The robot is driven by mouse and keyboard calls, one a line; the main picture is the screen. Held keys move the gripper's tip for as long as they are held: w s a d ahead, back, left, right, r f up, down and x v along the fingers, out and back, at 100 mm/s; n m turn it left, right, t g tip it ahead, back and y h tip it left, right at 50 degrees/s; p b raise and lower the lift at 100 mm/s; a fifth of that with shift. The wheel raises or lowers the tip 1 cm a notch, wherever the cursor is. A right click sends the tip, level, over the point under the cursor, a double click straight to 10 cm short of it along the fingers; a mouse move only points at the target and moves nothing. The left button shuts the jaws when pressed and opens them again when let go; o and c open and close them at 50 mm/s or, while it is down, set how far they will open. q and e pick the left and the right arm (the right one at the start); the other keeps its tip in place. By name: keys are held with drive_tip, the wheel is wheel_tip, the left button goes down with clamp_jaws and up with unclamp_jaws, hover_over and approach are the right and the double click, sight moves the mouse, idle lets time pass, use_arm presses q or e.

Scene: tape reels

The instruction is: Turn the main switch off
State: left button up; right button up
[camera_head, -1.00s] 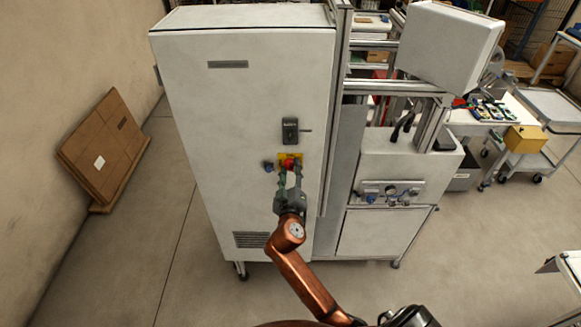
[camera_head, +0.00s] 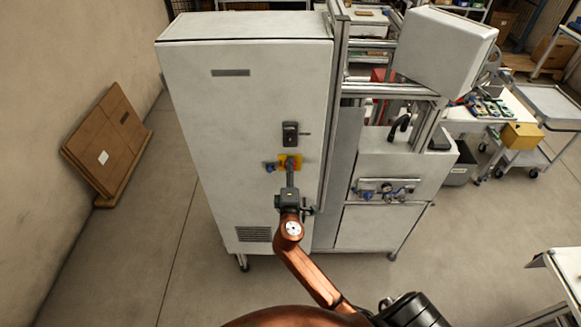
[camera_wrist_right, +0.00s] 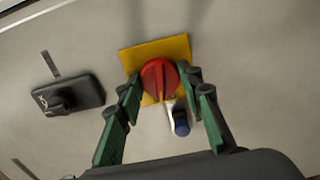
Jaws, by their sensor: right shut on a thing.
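The main switch is a red round knob (camera_wrist_right: 160,80) on a square yellow plate (camera_wrist_right: 183,48). In the head view the yellow plate (camera_head: 297,159) sits on the front of the white cabinet (camera_head: 235,110), and the knob is mostly hidden by my gripper. My right gripper (camera_wrist_right: 163,82) is shut on the knob, one green-padded finger on each side. The knob's raised grip runs roughly up and down in the wrist view. In the head view my right gripper (camera_head: 290,170) reaches up to the plate from below. My left gripper is out of view.
A dark door handle (camera_head: 290,134) is above the switch; it also shows in the wrist view (camera_wrist_right: 68,95). A blue-tipped part (camera_wrist_right: 181,127) is close beside the plate. A white machine (camera_head: 385,165) stands to the right. Cardboard (camera_head: 108,145) leans on the left wall.

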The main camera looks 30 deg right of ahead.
drive_tip(key=shift+n+p, duration=0.55)
drive_tip(key=shift+n, duration=0.55)
drive_tip(key=o, duration=1.1)
drive_tip(key=v, duration=1.2)
